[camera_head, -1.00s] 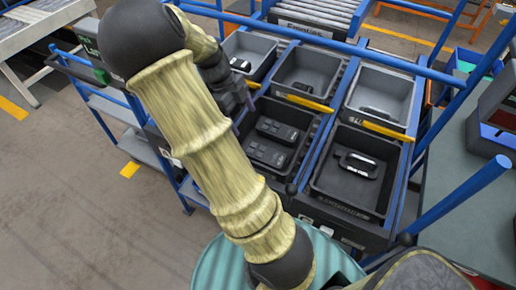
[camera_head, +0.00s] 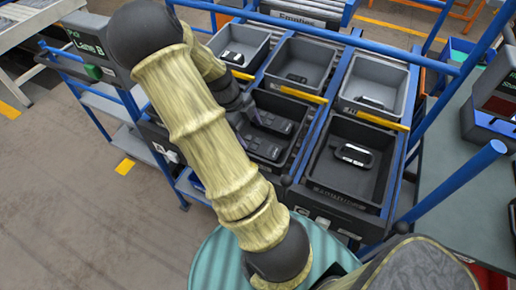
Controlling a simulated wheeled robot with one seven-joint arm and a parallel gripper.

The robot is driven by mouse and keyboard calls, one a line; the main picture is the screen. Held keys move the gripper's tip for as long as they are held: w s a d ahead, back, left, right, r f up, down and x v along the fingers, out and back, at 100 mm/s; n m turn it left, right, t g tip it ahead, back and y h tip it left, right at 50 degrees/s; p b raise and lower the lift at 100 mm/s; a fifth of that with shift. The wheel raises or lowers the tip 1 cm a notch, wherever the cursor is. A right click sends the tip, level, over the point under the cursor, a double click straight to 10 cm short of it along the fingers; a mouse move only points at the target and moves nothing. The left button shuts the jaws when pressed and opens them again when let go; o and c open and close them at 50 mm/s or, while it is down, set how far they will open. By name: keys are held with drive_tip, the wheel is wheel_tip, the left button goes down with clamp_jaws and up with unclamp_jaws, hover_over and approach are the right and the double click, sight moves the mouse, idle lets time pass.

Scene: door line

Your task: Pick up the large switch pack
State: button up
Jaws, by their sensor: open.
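Two dark, blocky packs with raised parts on top lie in the front middle black bin (camera_head: 300,145). One pack (camera_head: 277,122) is toward the back and the other pack (camera_head: 264,147) toward the front; they look like switch packs, but I cannot read any label. My gripper (camera_head: 244,117) points down at the left side of this bin, close to the packs. It is open, and I see nothing held in it. My arm hides the bin's left part and some of the gripper, so I cannot tell whether the fingers touch a pack.
The front right black bin (camera_head: 325,178) holds a dark rounded item (camera_head: 355,155) with a pale label. Grey bins behind, such as the right one (camera_head: 398,85), hold small dark items. Blue rails (camera_head: 455,190) and yellow strips (camera_head: 303,95) border the bins.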

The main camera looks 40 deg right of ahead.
sight(258, 146)
drive_tip(key=shift+x, duration=1)
drive_tip(key=shift+f, duration=0.1)
drive_tip(key=shift+f, duration=0.25)
drive_tip(key=x, duration=0.4)
drive_tip(key=shift+s+d+f+b, duration=0.2)
drive_tip(key=shift+s+f+b, duration=0.1)
drive_tip(key=shift+f, duration=0.2)
drive_tip(key=shift+f, duration=0.15)
drive_tip(key=c, duration=1.1)
